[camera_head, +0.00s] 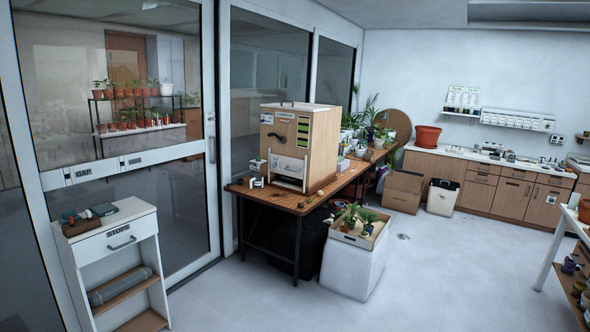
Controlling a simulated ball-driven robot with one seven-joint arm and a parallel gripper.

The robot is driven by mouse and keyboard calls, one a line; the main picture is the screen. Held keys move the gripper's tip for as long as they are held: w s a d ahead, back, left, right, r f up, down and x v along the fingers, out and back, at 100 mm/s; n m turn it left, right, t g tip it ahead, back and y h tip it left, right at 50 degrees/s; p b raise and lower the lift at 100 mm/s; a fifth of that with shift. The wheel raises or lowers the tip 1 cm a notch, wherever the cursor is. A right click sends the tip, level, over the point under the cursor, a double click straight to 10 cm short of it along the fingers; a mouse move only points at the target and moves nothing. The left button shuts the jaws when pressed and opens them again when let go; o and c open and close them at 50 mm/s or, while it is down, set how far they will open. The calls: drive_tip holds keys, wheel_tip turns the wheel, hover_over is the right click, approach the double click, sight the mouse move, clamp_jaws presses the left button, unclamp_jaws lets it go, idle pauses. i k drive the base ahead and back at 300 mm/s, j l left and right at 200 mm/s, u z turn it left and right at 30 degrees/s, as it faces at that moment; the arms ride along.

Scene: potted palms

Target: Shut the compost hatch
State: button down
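A wooden box-shaped unit (321,148) with a pale top stands on the dark-legged wooden table (310,203), left of the picture's middle. A small label, too small to read surely, sits high on its front, with a black handle (277,136) below it. A pale, partly see-through panel (288,165) shows low on the front. This looks like the compost unit, but I cannot tell which part is the hatch or how far open it is. My gripper is not in view.
A white store cabinet (112,246) stands at front left beside glass doors (172,215). A white bin (350,272) with a plant-filled cardboard box stands before the table. A shelf (560,235) edges in at right. The middle floor (430,265) is clear.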

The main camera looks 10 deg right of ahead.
sight(290, 167)
drive_tip(key=i+z, duration=0.15)
drive_tip(key=i, duration=4.5)
drive_tip(key=i+u, duration=0.1)
drive_tip(key=i, duration=0.35)
drive_tip(key=i+l+u, duration=0.15)
drive_tip(key=i, duration=0.3)
drive_tip(key=i+l+u, duration=0.1)
drive_tip(key=i, duration=0.35)
drive_tip(key=l, duration=0.1)
